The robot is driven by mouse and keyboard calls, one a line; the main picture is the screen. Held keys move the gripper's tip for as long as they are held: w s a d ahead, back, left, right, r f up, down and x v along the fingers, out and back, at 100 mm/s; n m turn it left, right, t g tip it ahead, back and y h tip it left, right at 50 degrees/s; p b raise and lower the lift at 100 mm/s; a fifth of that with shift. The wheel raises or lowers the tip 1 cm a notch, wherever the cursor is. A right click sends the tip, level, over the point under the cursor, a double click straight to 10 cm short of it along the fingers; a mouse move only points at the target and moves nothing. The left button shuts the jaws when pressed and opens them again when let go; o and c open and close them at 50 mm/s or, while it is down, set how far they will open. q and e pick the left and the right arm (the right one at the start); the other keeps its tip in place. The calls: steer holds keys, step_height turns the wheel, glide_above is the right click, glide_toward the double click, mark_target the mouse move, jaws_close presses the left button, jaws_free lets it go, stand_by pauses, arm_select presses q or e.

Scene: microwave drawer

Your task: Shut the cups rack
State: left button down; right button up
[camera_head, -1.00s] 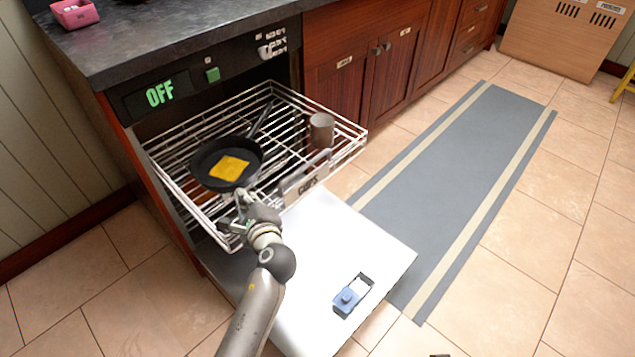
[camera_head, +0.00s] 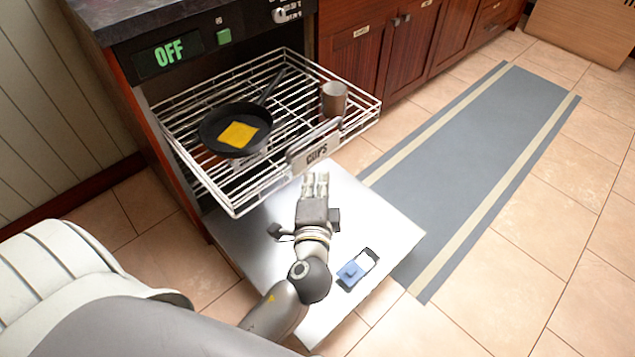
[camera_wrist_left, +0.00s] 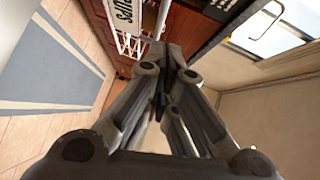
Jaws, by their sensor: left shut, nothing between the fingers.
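The cups rack (camera_head: 218,196) is a white wire drawer pulled out of the dishwasher-like machine. Its grey front plate (camera_head: 316,154) reads CUPS and also shows in the left wrist view (camera_wrist_left: 127,28). A black frying pan (camera_head: 211,137) with a yellow square in it and a brown cup (camera_head: 334,99) stand in the rack. My left gripper (camera_head: 315,178) is shut and empty, just below and in front of the CUPS plate, over the open door. I cannot tell whether it touches the rack. My right gripper is not in view.
The machine's door (camera_head: 381,229) lies folded down under the rack, with a blue detergent compartment (camera_head: 352,272) on it. Wooden cabinets (camera_head: 377,55) stand to the right. A grey floor runner (camera_head: 470,165) and clear tiles lie beyond the door.

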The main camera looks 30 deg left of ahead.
arm_select(q)
steer(key=shift+w+a+f+b, duration=0.1)
steer(key=shift+w+a+f, duration=0.2)
steer(key=shift+w+a, duration=0.9)
steer(key=shift+w+a+f+b, duration=0.1)
steer(key=shift+w+a+f, duration=0.2)
steer(key=shift+w+a, duration=0.8)
steer(key=shift+w+a+f+b, duration=0.1)
steer(key=shift+w+a+f, duration=0.2)
steer(key=shift+w+a, duration=0.9)
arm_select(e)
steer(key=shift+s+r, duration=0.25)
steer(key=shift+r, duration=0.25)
arm_select(q)
steer(key=shift+w+d, duration=0.1)
steer(key=shift+w, duration=0.1)
